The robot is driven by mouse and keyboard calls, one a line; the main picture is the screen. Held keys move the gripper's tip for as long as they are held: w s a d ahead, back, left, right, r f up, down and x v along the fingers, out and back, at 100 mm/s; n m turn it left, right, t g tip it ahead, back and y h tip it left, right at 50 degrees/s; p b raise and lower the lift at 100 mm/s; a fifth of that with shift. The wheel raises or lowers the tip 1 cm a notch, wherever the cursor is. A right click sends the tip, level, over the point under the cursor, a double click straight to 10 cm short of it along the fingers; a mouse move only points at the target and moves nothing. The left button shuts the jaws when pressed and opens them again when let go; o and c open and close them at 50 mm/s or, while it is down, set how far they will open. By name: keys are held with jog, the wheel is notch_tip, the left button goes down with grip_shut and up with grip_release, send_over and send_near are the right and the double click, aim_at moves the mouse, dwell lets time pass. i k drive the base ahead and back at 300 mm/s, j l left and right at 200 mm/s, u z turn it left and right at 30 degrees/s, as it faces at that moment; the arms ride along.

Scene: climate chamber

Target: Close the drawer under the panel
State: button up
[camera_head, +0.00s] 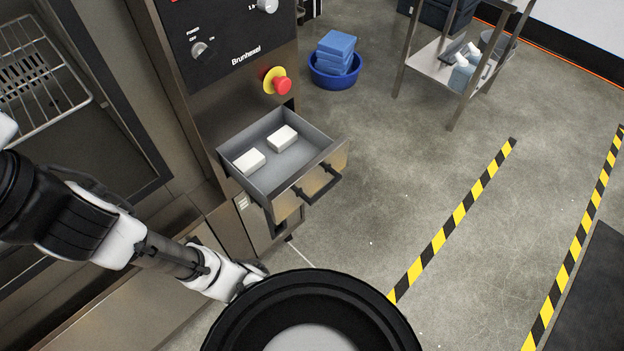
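The drawer (325,160) under the control panel (225,35) stands pulled out from the brown metal cabinet. Its front carries a dark bar handle (322,186). Two white blocks, a nearer one (249,161) and a farther one (283,138), lie inside on the grey floor of the drawer. My arm reaches in from the left edge, and its white end (232,281) is below and left of the drawer front, apart from it in the picture. My gripper's fingers are not clearly visible; a round black part of my own body at the bottom may cover them.
A red emergency button (282,85) juts out above the drawer. A blue basin (335,72) with blue cloths sits on the floor behind. A metal cart (450,66) stands at the back right. The floor right of the drawer is clear up to yellow-black tape (452,222).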

aim_at(286, 159)
jog(key=k+l+z, duration=0.1)
jog(key=k, duration=0.3)
jog(key=k+l+z, duration=0.15)
jog(key=k+l, duration=0.2)
jog(key=k, duration=0.05)
